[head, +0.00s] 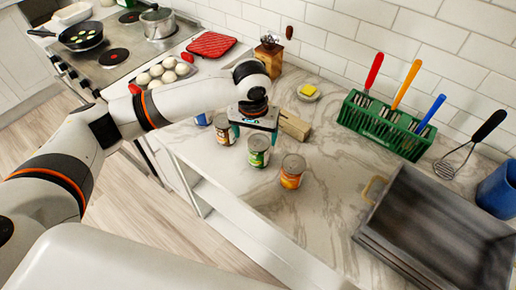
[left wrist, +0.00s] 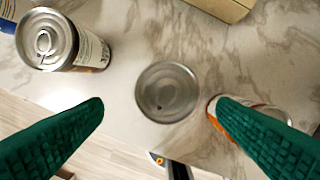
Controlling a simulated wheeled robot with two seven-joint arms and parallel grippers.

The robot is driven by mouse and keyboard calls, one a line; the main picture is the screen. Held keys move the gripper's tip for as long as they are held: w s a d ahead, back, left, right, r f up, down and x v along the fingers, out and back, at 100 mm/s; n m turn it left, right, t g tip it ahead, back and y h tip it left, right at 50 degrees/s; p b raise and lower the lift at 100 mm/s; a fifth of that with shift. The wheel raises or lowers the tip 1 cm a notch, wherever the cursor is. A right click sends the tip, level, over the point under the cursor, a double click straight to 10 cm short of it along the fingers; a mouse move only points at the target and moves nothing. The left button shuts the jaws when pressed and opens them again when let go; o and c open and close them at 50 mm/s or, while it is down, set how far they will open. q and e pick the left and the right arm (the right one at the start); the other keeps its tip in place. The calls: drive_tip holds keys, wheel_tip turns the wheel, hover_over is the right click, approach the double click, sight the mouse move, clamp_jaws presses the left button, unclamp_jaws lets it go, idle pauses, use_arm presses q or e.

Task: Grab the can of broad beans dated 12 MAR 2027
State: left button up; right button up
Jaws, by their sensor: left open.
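My left gripper (head: 258,118) is open above the counter, over the row of cans. In the left wrist view its green fingers (left wrist: 160,102) are spread, with the round top of one can (left wrist: 167,92) between and below the tips. In the head view a green-labelled can (head: 258,151) stands just in front of the gripper, an orange-labelled can (head: 291,172) to its right, and another can (head: 224,131) and a blue can (head: 204,118) to its left. In the left wrist view the right finger partly hides an orange-labelled can (left wrist: 213,106). No date or bean name is legible.
A wooden block (head: 295,126) stands behind the cans. A green utensil rack (head: 385,130) and a grey metal tray (head: 440,225) are to the right. A tray of white round items (head: 160,76) and the stove (head: 115,65) are left.

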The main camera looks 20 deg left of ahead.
sight(259, 141)
use_arm(q)
drive_tip(key=f, duration=0.2)
drive_tip(key=w+f+p, duration=0.1)
drive_tip(key=f, duration=0.1)
drive_tip(key=f+p, duration=0.1)
drive_tip(key=f, duration=0.1)
drive_tip(key=shift+w+d, duration=0.15)
drive_tip(key=shift+d, duration=0.15)
drive_tip(key=shift+f, duration=0.25)
drive_tip(key=shift+w+f, duration=0.1)
drive_tip(key=shift+f, duration=0.1)
drive_tip(key=c, duration=1.2)
drive_tip(key=shift+r, duration=0.1)
drive_tip(key=shift+c, duration=0.4)
